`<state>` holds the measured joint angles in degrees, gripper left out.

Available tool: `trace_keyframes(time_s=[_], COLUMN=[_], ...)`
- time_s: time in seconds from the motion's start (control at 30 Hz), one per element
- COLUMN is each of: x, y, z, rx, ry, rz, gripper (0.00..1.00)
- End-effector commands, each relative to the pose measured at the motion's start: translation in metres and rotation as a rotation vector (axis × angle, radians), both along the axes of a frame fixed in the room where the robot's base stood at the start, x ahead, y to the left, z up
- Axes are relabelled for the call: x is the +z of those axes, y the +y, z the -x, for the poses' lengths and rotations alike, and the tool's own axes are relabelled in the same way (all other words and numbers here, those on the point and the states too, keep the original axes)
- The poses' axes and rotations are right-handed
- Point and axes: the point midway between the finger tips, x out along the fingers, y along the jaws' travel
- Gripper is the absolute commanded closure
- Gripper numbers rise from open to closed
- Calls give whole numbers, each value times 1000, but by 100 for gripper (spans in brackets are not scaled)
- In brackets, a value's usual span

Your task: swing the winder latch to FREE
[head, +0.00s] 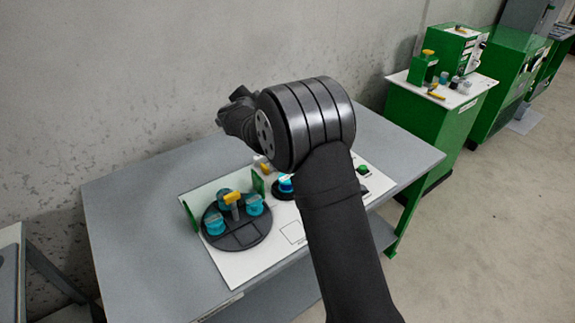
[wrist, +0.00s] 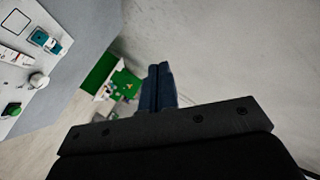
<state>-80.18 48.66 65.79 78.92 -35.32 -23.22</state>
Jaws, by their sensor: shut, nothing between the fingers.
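My gripper (head: 232,118) is raised above the back of the grey table in the head view, partly hidden by my own wrist. In the wrist view its two dark fingers (wrist: 158,72) are pressed together with nothing between them, and touch nothing. I cannot pick out the winder latch for sure, and no FREE mark is readable. A small yellow lever (head: 436,94) lies on the white top of the green cabinet (head: 428,130) at the right. A yellow handle (head: 233,197) stands on the dark round carousel (head: 240,238) on the table.
Teal spools (head: 214,224) sit on the carousel, on a white board (head: 230,268). A green button (head: 362,169) is at the board's right; my arm hides the board's middle. More green machines (head: 510,72) stand behind the cabinet. Open floor (head: 490,220) lies right of the table (head: 130,215).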

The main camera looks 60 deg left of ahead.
Motion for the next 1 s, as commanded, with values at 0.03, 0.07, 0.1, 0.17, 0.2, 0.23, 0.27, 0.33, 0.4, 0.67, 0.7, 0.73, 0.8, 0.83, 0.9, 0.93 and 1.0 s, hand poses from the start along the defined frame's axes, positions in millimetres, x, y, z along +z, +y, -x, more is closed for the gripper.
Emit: trace_keyframes(time_s=[0.03, 0.07, 0.1, 0.17, 0.2, 0.23, 0.27, 0.33, 0.4, 0.67, 0.7, 0.73, 0.8, 0.83, 0.9, 0.93, 1.0], x=[3, 5, 6, 5, 3, 2, 0, -8, -18, -67, -75, -81, -93, -98, -108, -112, -117], y=[3, 5, 7, 10, 10, 10, 10, 7, 1, -43, -52, -60, -79, -87, -107, -116, -133], z=[5, 8, 13, 21, 27, 32, 36, 46, 55, 70, 69, 67, 62, 59, 51, 47, 37], rx=[63, 104, 160, 241, 294, 333, 373, 460, 543, 787, 814, 832, 866, 877, 896, 900, 902], ry=[-37, -58, -87, -126, -151, -168, -187, -223, -256, -361, -376, -385, -412, -422, -448, -460, -484], rz=[12, 20, 36, 65, 90, 109, 132, 190, 258, 586, 644, 691, 800, 849, 960, 1006, 1103], gripper=[100, 100, 100, 100, 100, 100, 100, 100, 100, 100, 100, 100, 100, 100, 100, 100, 100])
